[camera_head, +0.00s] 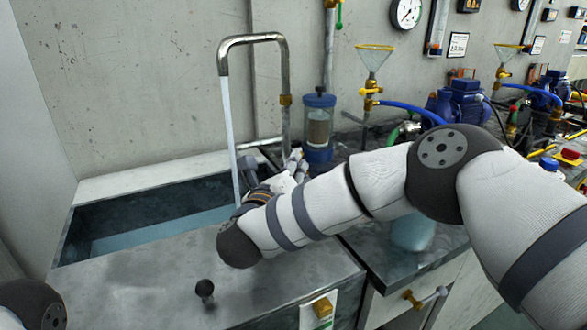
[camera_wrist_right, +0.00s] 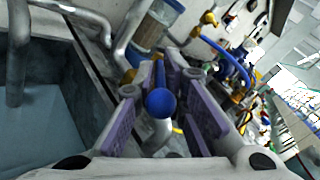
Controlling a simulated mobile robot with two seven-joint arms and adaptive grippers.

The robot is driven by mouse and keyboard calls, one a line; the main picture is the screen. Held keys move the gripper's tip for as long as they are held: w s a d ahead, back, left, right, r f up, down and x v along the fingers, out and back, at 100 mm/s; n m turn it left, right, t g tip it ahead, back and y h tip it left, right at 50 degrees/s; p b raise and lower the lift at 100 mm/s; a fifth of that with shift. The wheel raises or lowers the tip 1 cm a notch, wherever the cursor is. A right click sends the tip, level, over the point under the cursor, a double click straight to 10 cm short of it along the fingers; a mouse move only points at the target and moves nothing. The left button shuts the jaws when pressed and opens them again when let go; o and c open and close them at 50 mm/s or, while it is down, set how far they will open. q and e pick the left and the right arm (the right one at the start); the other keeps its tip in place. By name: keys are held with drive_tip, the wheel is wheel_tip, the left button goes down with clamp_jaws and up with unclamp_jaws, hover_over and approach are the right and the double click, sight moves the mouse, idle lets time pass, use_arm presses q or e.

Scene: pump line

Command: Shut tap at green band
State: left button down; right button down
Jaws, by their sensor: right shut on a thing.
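A grey bent pipe spout (camera_head: 255,38) stands over the sink (camera_head: 90,250), and a pale stream of water (camera_head: 229,130) falls from it into the sink. My right gripper (camera_head: 296,166) is low beside the pipe, partly hidden by my own arm. In the right wrist view, its purple-padded fingers (camera_wrist_right: 158,85) are shut on a blue-ended tap lever (camera_wrist_right: 160,103). The lever's end points towards the wrist camera. I cannot make out a green band at this tap. My left gripper is not in view.
A blue-capped filter (camera_head: 318,128) stands close behind the right gripper. Funnels (camera_head: 374,60), hoses and blue pumps (camera_head: 457,103) crowd the bench to the right. A dark knob (camera_head: 205,288) stands on the front counter, which is otherwise mostly clear.

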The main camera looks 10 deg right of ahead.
drive_tip(key=shift+s+a+f, duration=0.1)
drive_tip(key=shift+a+f, duration=0.1)
drive_tip(key=shift+f, duration=0.2)
drive_tip(key=c, duration=1.8)
unclamp_jaws()
drive_tip(key=shift+o, duration=0.4)
drive_tip(key=shift+r, duration=0.25)
drive_tip(key=shift+s, duration=0.1)
drive_tip(key=v, duration=1.1)
drive_tip(key=shift+s+a, duration=0.2)
drive_tip(key=shift+s, duration=0.2)
